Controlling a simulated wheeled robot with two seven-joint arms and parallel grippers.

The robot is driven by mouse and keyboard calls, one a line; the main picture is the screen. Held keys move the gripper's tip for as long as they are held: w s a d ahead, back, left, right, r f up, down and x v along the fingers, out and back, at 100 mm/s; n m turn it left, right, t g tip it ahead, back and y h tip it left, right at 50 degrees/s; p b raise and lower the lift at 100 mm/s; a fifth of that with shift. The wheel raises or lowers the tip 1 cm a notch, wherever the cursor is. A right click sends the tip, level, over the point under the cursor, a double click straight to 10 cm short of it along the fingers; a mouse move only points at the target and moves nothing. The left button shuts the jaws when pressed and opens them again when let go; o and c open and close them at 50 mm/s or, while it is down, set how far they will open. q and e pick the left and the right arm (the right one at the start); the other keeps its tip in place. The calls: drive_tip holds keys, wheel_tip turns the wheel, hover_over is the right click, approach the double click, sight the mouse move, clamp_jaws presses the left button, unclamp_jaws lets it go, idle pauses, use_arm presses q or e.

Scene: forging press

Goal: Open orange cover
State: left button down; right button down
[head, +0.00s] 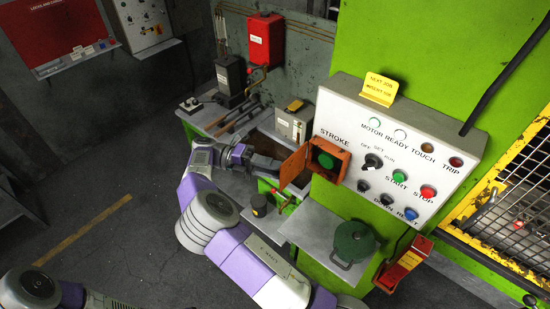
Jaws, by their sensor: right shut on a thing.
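The orange cover (293,166) is a hinged flap on the left side of a small orange box (343,165) under the word STROKE. The cover stands swung out to the left, and a green button (326,161) shows inside the box. My right gripper (279,168) is at the outer edge of the cover, shut on it. Its fingertips are small and dark here, and the exact contact is hard to make out. My left gripper is not in view; only part of that arm shows at the bottom left.
The grey control panel (447,150) with knobs and buttons is right of the box. A tool bench (205,115) stands behind; a yellow-framed mesh guard (500,190) is right.

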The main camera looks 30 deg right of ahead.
drive_tip(key=shift+w, duration=0.1)
idle(0.3)
drive_tip(key=c, duration=0.9)
unclamp_jaws()
drive_tip(key=shift+d, duration=0.1)
